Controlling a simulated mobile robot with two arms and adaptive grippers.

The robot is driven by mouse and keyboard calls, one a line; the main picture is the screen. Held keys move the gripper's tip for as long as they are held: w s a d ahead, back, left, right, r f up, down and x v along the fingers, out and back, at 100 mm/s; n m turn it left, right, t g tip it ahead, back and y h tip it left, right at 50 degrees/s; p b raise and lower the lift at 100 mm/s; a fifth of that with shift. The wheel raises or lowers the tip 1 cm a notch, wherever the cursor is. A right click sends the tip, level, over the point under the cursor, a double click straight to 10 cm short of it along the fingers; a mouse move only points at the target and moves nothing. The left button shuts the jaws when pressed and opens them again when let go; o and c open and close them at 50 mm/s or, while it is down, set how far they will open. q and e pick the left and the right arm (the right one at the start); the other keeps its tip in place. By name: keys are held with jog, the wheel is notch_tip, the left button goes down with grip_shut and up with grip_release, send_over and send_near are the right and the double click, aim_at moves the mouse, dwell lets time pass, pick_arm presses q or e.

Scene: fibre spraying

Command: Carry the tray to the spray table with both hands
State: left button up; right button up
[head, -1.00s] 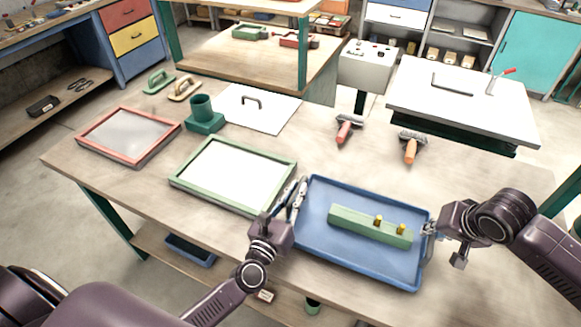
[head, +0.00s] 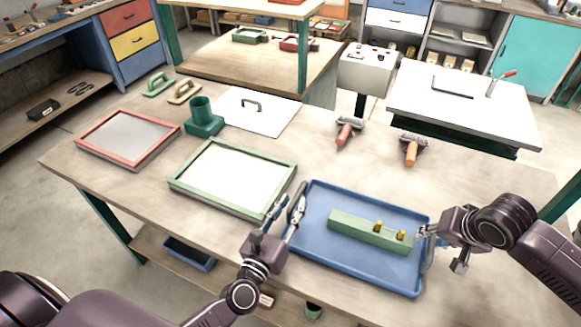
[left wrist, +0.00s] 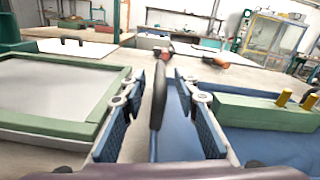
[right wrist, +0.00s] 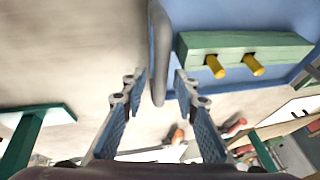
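The blue tray (head: 345,257) lies at the front right of the workbench. It bears a green block (head: 350,228) with two yellow pegs (head: 377,226). My left gripper (head: 288,203) is open at the tray's left side; in the left wrist view a dark handle (left wrist: 158,95) stands between its fingers, with gaps on both sides. My right gripper (head: 424,233) is at the right side; in the right wrist view its fingers (right wrist: 160,80) are open around the other grey handle (right wrist: 160,50). Which surface is the spray table is unclear; a white-topped table (head: 440,110) stands behind the bench.
A green frame (head: 180,187) lies close left of the tray, a red frame (head: 160,148) farther left. A green cup holder (head: 203,125) and white plate (head: 265,122) lie behind. Two rollers (head: 348,131) (head: 411,152) lie at the back. A control box (head: 366,75) stands beyond.

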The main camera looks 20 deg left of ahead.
pick_arm(q)
jog(key=s, duration=0.8)
jog(key=shift+s+a, duration=0.25)
jog(key=shift+s, duration=0.1)
pick_arm(e)
jog(key=v, duration=1.2)
jog(key=shift+s, duration=0.1)
